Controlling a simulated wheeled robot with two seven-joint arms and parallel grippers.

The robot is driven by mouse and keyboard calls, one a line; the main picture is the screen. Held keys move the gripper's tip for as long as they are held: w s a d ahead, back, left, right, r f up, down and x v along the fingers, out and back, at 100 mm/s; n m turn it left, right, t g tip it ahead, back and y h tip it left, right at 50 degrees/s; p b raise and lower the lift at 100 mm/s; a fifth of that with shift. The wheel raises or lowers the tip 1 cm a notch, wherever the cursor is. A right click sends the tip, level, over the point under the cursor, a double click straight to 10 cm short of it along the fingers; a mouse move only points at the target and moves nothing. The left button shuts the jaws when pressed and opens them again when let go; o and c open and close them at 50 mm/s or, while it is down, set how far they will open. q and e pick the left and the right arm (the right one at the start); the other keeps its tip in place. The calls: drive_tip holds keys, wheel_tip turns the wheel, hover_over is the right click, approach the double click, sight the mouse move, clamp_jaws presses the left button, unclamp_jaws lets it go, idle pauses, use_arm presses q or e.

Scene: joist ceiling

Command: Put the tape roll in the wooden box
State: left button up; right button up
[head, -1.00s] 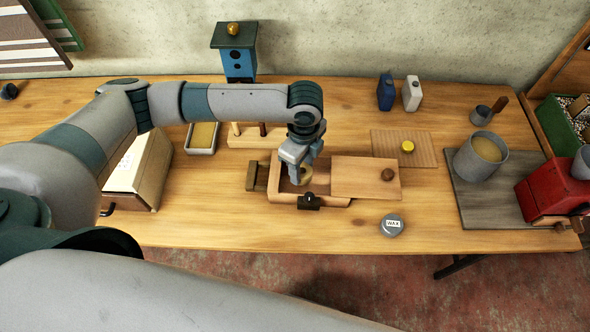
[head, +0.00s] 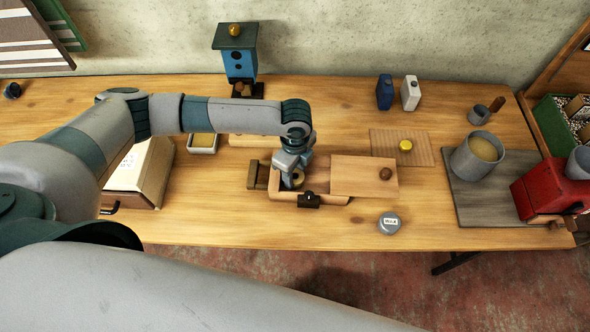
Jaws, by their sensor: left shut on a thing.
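The wooden box (head: 322,200) sits near the middle of the table. Its lid (head: 362,176) with a dark round knob covers the right part, and the left part is open. My left gripper (head: 292,182) points down into the open left part. It is shut on the tape roll (head: 298,180), a small tan ring partly hidden by the fingers. I cannot tell whether the roll touches the box floor. My right gripper is not in view.
A black latch (head: 309,200) is on the box front, and a wooden block (head: 252,176) is at its left. A wax tin (head: 389,223) lies to the front right. A slatted mat with a yellow piece (head: 405,146) lies behind the lid.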

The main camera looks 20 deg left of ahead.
sight(295, 176)
use_arm(q)
drive_tip(key=shift+f, duration=0.1)
drive_tip(key=o, duration=0.7)
drive_tip(key=shift+o, duration=0.2)
wheel_tip(295, 176, up, 12)
drive_tip(key=b, duration=0.2)
drive_tip(key=shift+b, duration=0.3)
idle(0.3)
